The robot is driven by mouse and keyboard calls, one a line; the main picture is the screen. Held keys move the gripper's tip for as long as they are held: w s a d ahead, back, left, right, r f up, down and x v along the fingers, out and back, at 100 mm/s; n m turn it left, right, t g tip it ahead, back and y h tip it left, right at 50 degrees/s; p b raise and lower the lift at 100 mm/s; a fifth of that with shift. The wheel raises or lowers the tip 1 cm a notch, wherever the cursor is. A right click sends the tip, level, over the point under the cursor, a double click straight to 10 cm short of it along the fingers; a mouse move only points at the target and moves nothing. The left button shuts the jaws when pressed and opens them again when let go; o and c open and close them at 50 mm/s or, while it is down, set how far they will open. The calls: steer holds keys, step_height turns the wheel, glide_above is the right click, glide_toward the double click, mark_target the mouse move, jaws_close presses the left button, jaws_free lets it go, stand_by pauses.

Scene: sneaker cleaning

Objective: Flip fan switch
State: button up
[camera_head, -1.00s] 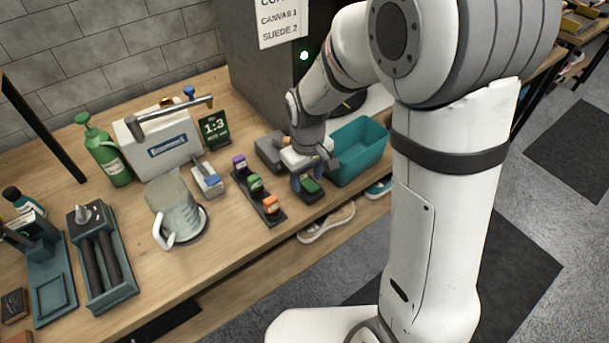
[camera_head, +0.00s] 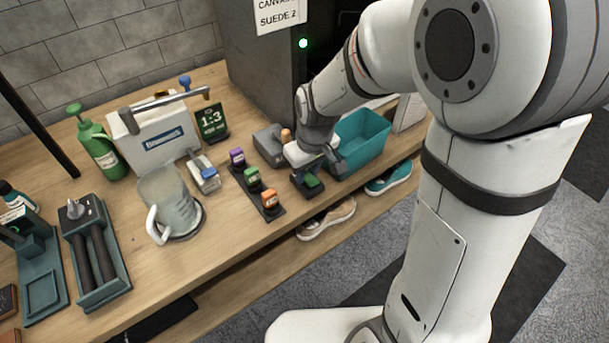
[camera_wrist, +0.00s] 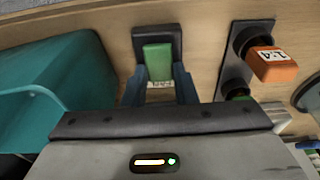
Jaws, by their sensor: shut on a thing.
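The fan switch is a green rocker (camera_wrist: 158,62) on a dark base (camera_wrist: 172,34), with a white label that seems to read FAN. In the head view its green top (camera_head: 312,181) shows at the table's front edge, partly covered by my gripper (camera_head: 311,170). In the wrist view the two fingers of my gripper (camera_wrist: 159,86) stand on either side of the rocker and are shut on it. The contact faces are hidden. I cannot tell clearly which way the rocker is set.
A teal bin (camera_head: 362,143) stands close to the right of my gripper. A dark strip with purple, green and orange blocks (camera_head: 270,199) lies to its left. A grey box (camera_head: 268,143) is behind. A clear pitcher (camera_head: 168,205) stands farther left. Shoes (camera_head: 326,218) lie on the shelf below.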

steer(key=t+b, duration=0.1)
steer(key=b, duration=0.1)
steer(key=t+y+b, duration=0.1)
steer(key=b, duration=0.2)
steer(key=shift+s+d+f, duration=0.2)
steer(key=shift+s+f, duration=0.1)
steer(key=shift+f, duration=0.05)
steer(key=shift+s+r+t+y+b, duration=0.1)
steer(key=shift+r+t+y+b, duration=0.25)
steer(key=shift+b, duration=0.55)
steer(key=o, duration=1)
steer(key=p+v, duration=0.1)
steer(key=v, duration=0.7)
steer(key=shift+f, duration=0.1)
